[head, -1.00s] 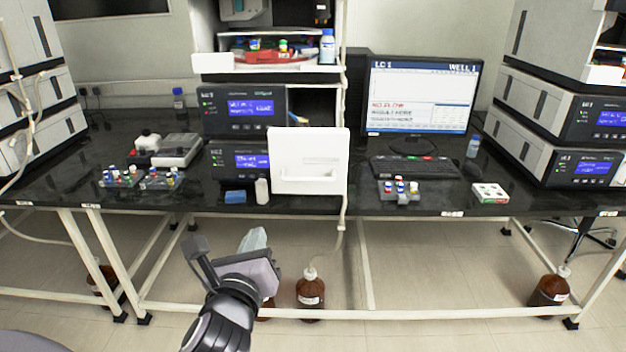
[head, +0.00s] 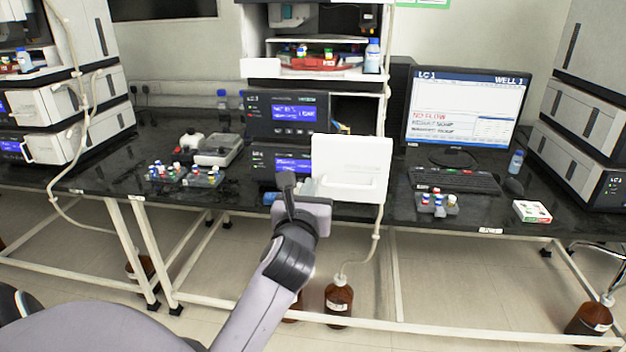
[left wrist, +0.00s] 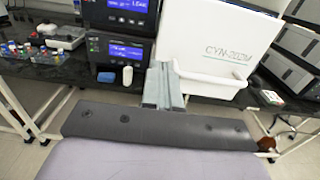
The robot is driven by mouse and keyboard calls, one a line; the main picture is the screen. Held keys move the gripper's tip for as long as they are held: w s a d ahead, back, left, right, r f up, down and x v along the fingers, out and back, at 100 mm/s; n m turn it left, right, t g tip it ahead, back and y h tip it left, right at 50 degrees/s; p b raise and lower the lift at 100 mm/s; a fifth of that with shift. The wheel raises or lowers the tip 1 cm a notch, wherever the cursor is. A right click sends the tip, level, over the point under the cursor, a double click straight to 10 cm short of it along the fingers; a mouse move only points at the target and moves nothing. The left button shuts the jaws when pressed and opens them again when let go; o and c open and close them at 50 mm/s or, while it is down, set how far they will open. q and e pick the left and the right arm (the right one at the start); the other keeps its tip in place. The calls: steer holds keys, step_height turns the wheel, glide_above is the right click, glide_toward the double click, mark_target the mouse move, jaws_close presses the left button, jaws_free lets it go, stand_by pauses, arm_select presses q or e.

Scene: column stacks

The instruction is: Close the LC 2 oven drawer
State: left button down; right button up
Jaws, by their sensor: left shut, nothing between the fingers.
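The white oven drawer (head: 352,170) stands pulled out of the middle instrument stack, over the bench's front edge. Its front has a wide moulded handle. My left gripper (head: 308,186) is shut and empty, just left of the drawer front. In the left wrist view its closed fingers (left wrist: 163,88) point toward the drawer and overlap its lower left edge; I cannot tell whether they touch. My right gripper is not in view.
Display units (head: 287,115) stand behind the drawer. A tube runs down to a brown bottle (head: 339,300). A monitor (head: 465,105) and keyboard (head: 453,180) are to the right.

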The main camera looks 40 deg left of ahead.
mark_target(315, 173)
arm_select(q)
steer(key=shift+x, duration=1.7)
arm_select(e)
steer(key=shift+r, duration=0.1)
arm_select(q)
steer(key=shift+w, duration=0.1)
